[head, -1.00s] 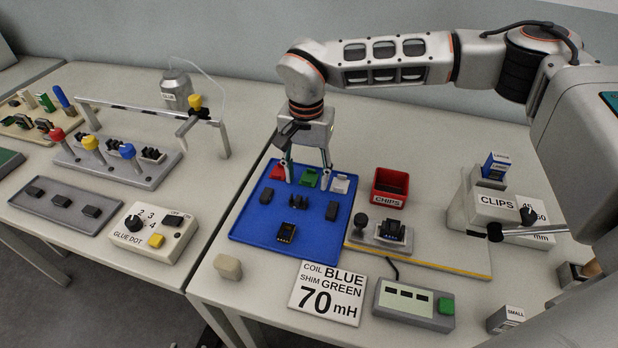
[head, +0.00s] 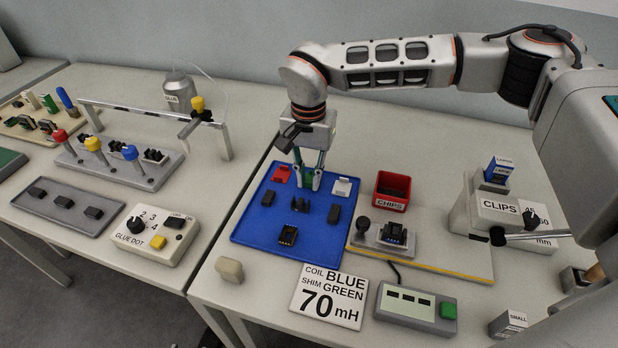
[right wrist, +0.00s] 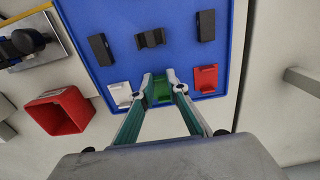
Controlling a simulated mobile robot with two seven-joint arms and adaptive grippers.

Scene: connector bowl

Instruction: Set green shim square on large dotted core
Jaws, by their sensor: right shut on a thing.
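A green shim (head: 308,180) lies at the far edge of the blue tray (head: 262,245), between a red shim (head: 282,174) and a white one (head: 342,187). My right gripper (head: 309,184) points down over it, with its fingers shut on the green shim (right wrist: 160,92) in the right wrist view. Dark core pieces lie on the tray: a left block (head: 267,198), a right block (head: 334,214) and a notched middle one (head: 300,205). I cannot make out dots on any of them. A dark part with gold pins (head: 288,235) lies nearer. My left gripper is not in view.
A red CHIPS bin (head: 391,190) stands right of the tray. A fixture with a black knob (head: 363,223) holds a dark part (head: 393,234). The CLIPS unit (head: 497,212) is further right. A card (head: 328,297) reads coil blue, shim green, 70 mH.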

